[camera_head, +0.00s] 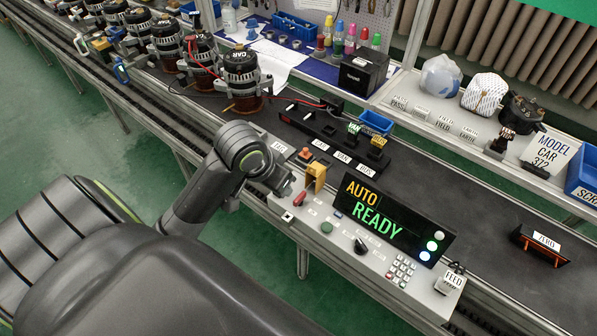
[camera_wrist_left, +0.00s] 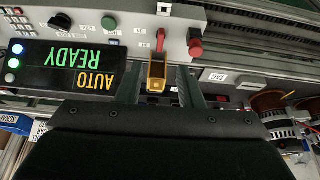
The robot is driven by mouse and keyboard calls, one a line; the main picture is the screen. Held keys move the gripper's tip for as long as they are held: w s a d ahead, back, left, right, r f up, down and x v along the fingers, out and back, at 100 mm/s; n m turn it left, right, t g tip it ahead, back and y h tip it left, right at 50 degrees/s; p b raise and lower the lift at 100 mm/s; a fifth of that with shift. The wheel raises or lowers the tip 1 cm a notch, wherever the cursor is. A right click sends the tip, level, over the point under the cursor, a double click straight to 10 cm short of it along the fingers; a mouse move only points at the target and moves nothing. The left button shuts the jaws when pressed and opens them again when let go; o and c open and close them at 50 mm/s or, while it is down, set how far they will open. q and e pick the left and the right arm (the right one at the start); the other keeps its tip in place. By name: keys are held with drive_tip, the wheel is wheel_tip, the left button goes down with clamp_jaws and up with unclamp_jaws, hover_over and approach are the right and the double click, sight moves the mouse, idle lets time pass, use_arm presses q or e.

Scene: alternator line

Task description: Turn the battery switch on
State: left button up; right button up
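A red lever (camera_head: 299,198) stands on the left part of the grey control panel (camera_head: 322,212), just in front of a yellow upright bracket (camera_head: 316,174). No label readable here marks either as the battery switch. In the left wrist view, the red lever (camera_wrist_left: 160,40) is above the yellow bracket (camera_wrist_left: 156,72). My right gripper is out of view.
A display (camera_head: 393,222) reads AUTO READY. The panel also carries a green button (camera_head: 326,228), a black knob (camera_head: 361,246) and a keypad (camera_head: 402,270). A red knob (camera_wrist_left: 195,46) sits beside the lever in the wrist view. Alternators (camera_head: 243,80) stand along the line behind.

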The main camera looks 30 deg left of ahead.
use_arm(q)
wheel_tip(320, 180, up, 2)
drive_tip(key=w, duration=0.1)
drive_tip(key=b, duration=0.6)
approach(299, 197)
drive_tip(key=b+x, duration=0.1)
drive_tip(key=x, duration=0.7)
drive_tip(key=shift+w+f+b, duration=0.3)
drive_tip(key=shift+b, duration=0.1)
clamp_jaws()
